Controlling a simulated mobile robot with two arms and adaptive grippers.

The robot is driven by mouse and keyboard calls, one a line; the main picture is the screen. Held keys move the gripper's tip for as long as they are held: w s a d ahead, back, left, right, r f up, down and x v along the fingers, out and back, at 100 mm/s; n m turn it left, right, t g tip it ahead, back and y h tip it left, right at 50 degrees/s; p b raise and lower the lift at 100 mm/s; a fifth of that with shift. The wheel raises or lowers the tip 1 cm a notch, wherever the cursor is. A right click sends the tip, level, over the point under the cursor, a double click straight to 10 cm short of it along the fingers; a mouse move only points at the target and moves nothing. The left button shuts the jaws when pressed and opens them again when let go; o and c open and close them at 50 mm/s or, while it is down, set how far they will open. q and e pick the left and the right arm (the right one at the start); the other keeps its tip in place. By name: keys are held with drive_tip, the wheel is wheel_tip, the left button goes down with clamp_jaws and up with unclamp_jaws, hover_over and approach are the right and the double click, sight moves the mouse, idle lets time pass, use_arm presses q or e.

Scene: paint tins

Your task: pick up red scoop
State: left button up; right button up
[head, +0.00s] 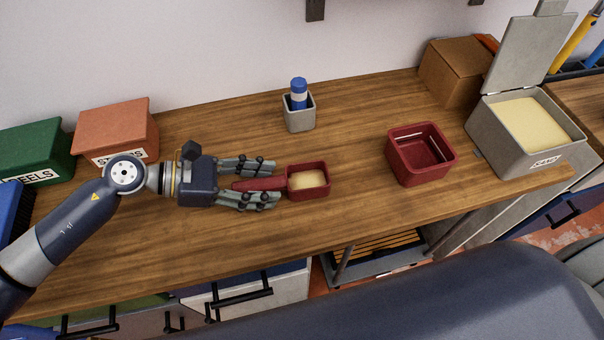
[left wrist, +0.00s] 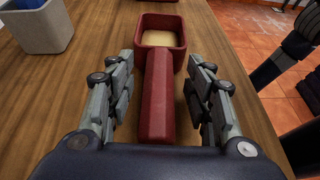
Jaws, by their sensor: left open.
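The red scoop (head: 308,194) lies on the wooden bench near its middle, its square cup holding something pale yellow. Its handle points left toward my left gripper (head: 262,183). The left gripper is open, with its fingers on either side of the handle. In the left wrist view the scoop's handle (left wrist: 157,100) runs between the two fingers (left wrist: 158,92), with a gap on each side, and the cup is beyond the fingertips. My right gripper is not in view.
A grey holder (head: 299,118) with a blue-capped bottle (head: 299,92) stands behind the scoop. An empty-looking dark red bin (head: 407,170) and an open grey box of pale yellow material (head: 490,134) stand right. Orange (head: 110,124) and green (head: 36,146) boxes stand left. Bench (head: 225,235) is clear in front.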

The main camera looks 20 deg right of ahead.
sight(268, 182)
use_arm(q)
drive_tip(key=shift+x, duration=0.95)
drive_tip(key=shift+a+r, duration=0.15)
drive_tip(key=shift+a, duration=0.25)
drive_tip(key=c, duration=0.3)
drive_tip(key=shift+a, duration=0.15)
drive_tip(key=c, duration=0.4)
clamp_jaws()
drive_tip(key=shift+d, duration=0.25)
drive_tip(key=shift+w+r, duration=0.1)
drive_tip(key=shift+r, duration=0.4)
drive_tip(key=r, duration=0.2)
drive_tip(key=shift+s+d+r+b, duration=0.1)
drive_tip(key=shift+s+r+b, duration=0.2)
drive_tip(key=shift+r+b, duration=0.05)
drive_tip(key=s+d, duration=0.2)
drive_tip(key=s, duration=0.2)
drive_tip(key=s+d+r, duration=0.1)
drive_tip(key=s+d, duration=0.2)
drive_tip(key=s, duration=0.1)
drive_tip(key=s+d, duration=0.3)
drive_tip(key=s, duration=0.2)
drive_tip(key=shift+d+r, duration=0.2)
drive_tip(key=shift+r, duration=0.05)
